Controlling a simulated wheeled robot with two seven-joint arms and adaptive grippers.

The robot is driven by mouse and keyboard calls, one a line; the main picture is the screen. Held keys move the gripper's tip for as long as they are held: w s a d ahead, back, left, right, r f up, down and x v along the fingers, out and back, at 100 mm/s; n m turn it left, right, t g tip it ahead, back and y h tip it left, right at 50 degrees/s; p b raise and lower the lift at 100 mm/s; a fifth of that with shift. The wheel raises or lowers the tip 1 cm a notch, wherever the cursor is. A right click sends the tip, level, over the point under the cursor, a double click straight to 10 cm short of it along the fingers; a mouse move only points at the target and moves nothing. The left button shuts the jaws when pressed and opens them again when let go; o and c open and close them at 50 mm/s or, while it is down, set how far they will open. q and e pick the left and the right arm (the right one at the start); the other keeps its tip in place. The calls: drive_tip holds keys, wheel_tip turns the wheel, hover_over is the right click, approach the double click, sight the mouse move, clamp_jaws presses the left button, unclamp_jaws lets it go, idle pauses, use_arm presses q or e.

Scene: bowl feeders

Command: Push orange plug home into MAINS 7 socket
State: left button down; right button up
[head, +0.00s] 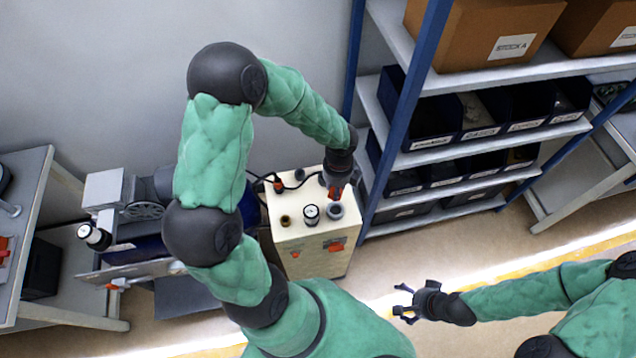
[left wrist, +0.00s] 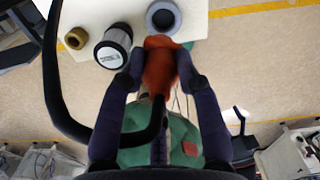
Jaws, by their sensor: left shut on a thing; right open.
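My left gripper (head: 338,187) is shut on the orange plug (left wrist: 160,68), above the top of a cream box (head: 292,222). In the left wrist view the plug sits between both dark fingers, and a thick black cable (left wrist: 58,90) loops round from it. A grey ring-shaped socket (head: 335,211) lies just beyond the plug; it also shows in the left wrist view (left wrist: 163,17). A gap between plug and socket cannot be judged clearly. No MAINS 7 lettering is readable. My right gripper (head: 405,303) is open and empty, off to the right over the floor.
A black-and-white cylinder (head: 311,213) and a brass ring (head: 285,221) stand on the box top near the socket. A blue-framed shelf (head: 400,110) with bins rises close on the right. A machine (head: 150,210) stands at left.

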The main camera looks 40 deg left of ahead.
use_arm(q)
drive_tip(key=shift+w+d+f, duration=0.15)
drive_tip(key=shift+d, duration=0.1)
wheel_tip(320, 180, down, 6)
drive_tip(key=b, duration=0.5)
drive_tip(key=shift+r, duration=0.25)
drive_tip(key=shift+f+b, duration=0.6)
drive_tip(key=shift+f, duration=0.1)
drive_tip(key=shift+f+p, duration=0.15)
drive_tip(key=shift+p, duration=0.2)
idle(1.0)
drive_tip(key=shift+f+b, duration=0.9)
drive_tip(key=shift+f, duration=0.35)
idle(0.8)
drive_tip(key=c, duration=0.8)
unclamp_jaws()
